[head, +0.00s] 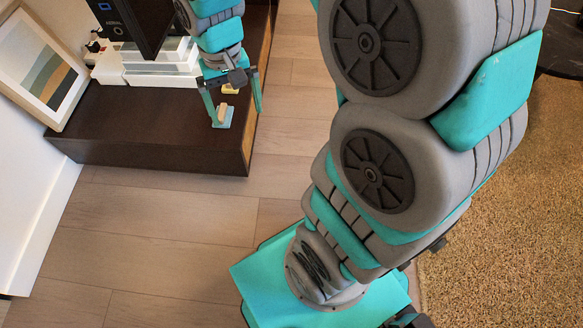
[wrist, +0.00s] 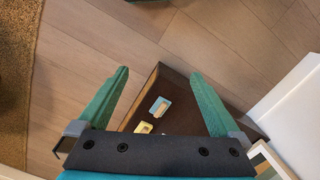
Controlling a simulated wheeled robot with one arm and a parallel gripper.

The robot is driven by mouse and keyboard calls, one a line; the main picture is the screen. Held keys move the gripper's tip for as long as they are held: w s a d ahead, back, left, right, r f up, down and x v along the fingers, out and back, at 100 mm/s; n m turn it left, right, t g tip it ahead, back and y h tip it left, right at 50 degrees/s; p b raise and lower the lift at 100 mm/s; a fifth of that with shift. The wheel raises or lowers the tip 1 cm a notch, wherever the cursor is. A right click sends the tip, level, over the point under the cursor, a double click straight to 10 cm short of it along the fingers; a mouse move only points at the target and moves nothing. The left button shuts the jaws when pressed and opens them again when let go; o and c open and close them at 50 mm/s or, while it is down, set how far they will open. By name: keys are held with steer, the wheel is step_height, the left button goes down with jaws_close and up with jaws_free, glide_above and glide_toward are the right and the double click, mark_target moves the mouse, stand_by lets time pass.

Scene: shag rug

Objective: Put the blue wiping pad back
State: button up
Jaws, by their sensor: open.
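The blue wiping pad (head: 217,124), with a beige block-like handle on top, lies on the dark wooden cabinet top near its front right corner. It also shows in the wrist view (wrist: 165,101), beyond a second pad. My gripper (head: 236,114) is open above the cabinet, its two green fingers pointing down and spread wide. In the wrist view my gripper (wrist: 160,71) has nothing between its fingers. In the head view one finger overlaps the blue pad's area; I cannot tell the height between them.
A yellow pad (head: 230,91) with a beige handle lies behind the blue one. White boxes (head: 160,62), a dark monitor-like panel (head: 128,18) and a framed picture (head: 40,65) stand on the cabinet (head: 150,140). Wood floor in front is clear; a shag rug (head: 510,220) lies right.

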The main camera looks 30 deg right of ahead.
steer(key=s+d+r+n, duration=0.1)
steer(key=s+n, duration=0.1)
steer(key=s, duration=1.7)
steer(key=shift+d+g, duration=0.3)
steer(key=shift+g, duration=0.1)
steer(key=shift+r, duration=0.1)
steer(key=shift+r+p, duration=0.95)
steer(key=shift+r, duration=0.05)
